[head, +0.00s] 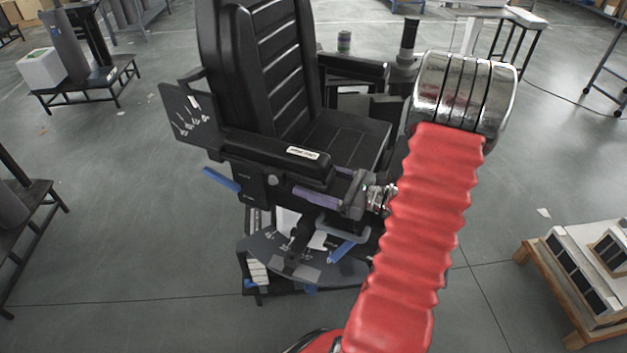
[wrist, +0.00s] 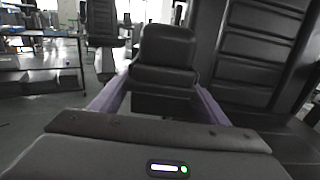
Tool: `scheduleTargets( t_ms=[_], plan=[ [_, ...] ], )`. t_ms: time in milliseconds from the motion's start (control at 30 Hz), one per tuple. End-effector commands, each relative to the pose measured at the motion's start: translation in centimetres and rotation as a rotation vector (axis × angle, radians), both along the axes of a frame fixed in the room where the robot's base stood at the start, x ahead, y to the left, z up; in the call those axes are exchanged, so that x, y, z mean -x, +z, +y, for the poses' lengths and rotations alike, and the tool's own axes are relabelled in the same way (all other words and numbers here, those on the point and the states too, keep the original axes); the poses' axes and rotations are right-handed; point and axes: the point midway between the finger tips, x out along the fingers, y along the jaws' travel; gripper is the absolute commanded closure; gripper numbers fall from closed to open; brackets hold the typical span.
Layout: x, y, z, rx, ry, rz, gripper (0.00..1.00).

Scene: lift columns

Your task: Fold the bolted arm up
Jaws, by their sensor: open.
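A black chair (head: 265,70) stands in the middle of the head view. Its near armrest (head: 275,156), with a white label on top, is level and points towards my gripper. The far armrest (head: 352,68) is also level. My gripper (head: 317,180) is open at the front end of the near armrest, its purple fingers pointing along it. In the wrist view the armrest's dark front end (wrist: 165,58) shows between the two fingers (wrist: 163,88), one on each side. I cannot tell whether either finger touches it. The bolts are not clearly visible.
A black side plate (head: 190,115) sticks out left of the chair. Blue levers (head: 221,180) and a base plate (head: 300,262) lie below the seat. A wooden pallet (head: 560,300) with boxes is at the right. Floor at the left front is clear.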

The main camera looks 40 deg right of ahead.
Motion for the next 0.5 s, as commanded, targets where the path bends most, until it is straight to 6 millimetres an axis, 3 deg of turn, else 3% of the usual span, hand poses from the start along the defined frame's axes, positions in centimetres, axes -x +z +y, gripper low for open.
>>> scheduleTargets(
  t_ms=[133,500],
  plan=[
    [0.01,0.01,0.00,0.000,0.000,0.000,0.31],
    [0.01,0.02,-0.03,0.000,0.000,0.000,0.57]
  ],
)
